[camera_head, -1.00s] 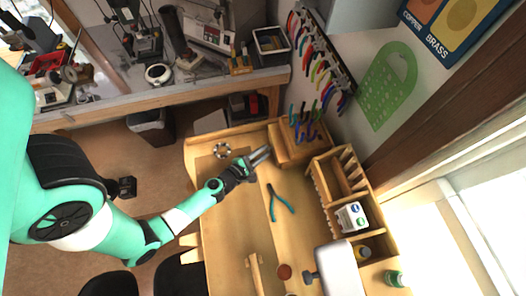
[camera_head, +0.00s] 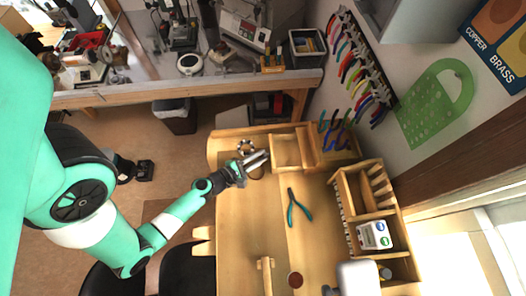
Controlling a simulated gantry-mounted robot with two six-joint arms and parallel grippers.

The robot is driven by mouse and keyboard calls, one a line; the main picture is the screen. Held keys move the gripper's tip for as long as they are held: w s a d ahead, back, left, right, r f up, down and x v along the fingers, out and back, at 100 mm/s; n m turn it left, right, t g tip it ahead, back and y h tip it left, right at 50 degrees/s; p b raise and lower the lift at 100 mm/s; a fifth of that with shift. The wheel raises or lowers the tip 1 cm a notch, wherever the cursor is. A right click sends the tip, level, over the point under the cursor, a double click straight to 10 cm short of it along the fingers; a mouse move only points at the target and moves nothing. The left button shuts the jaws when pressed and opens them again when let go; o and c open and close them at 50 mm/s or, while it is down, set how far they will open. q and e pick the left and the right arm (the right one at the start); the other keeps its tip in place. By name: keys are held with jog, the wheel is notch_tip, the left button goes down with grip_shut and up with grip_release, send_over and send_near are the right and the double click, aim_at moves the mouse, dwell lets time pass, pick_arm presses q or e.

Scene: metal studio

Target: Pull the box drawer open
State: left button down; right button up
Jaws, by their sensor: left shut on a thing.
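The wooden box (camera_head: 336,157) stands at the back right of the bench top, with pliers above it. Its drawer (camera_head: 289,170) sticks out to the left, and its open inside shows from above. My left gripper (camera_head: 258,160) is at the drawer's left front, shut on the drawer handle, which the fingers hide. My right gripper is not in view.
Teal-handled pliers (camera_head: 298,206) lie on the bench top in front of the drawer. A ring-shaped thing (camera_head: 246,147) lies beside my left gripper. A wooden rack (camera_head: 365,205) stands at the right. The middle of the bench (camera_head: 250,215) is mostly clear.

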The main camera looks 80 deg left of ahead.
pick_arm(q)
jog(key=shift+w+r, duration=0.1)
jog(key=shift+w, duration=0.05)
jog(key=c, duration=0.8)
grip_release()
